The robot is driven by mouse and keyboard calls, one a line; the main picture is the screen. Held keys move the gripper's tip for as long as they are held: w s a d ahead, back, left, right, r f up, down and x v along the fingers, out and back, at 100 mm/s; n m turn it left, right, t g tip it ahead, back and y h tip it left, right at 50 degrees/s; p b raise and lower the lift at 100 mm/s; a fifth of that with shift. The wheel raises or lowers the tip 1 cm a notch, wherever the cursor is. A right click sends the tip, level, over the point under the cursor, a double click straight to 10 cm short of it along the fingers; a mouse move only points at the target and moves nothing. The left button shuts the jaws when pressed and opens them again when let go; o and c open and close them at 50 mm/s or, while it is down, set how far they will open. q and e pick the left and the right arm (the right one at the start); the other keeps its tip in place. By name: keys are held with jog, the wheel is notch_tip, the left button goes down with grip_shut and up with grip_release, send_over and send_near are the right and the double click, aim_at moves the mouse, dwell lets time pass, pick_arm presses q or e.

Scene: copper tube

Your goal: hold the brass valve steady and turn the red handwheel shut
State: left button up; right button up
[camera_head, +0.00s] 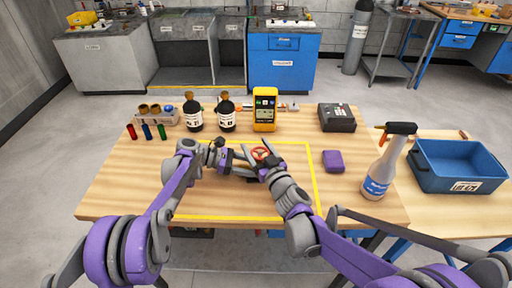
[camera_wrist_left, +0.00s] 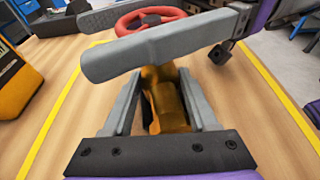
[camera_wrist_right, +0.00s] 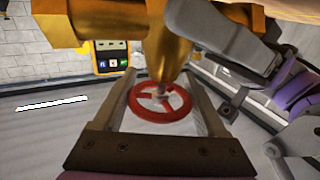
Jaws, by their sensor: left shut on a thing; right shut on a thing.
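The brass valve (camera_wrist_left: 165,105) is between the fingers of my left gripper (camera_wrist_left: 160,90) in the left wrist view, and the gripper is shut on it. In the right wrist view the valve's brass body (camera_wrist_right: 165,45) is at the top, with its stem leading to the handwheel. The red handwheel (camera_wrist_right: 160,114) lies between the fingers of my right gripper (camera_wrist_right: 160,90), which is shut on it. In the head view the handwheel (camera_head: 260,152) shows between both grippers, and the valve body is mostly hidden by them.
Two dark bottles (camera_head: 226,115) and a yellow meter (camera_head: 265,110) stand behind the grippers. A purple box (camera_head: 333,161), a spray bottle (camera_head: 383,170) and a blue bin (camera_head: 458,165) are to the right. Wood inside the yellow outline is clear around the grippers.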

dwell(0.3)
jog(key=o, duration=1.3)
jog(key=shift+s, duration=0.1)
jog(key=v, duration=1.2)
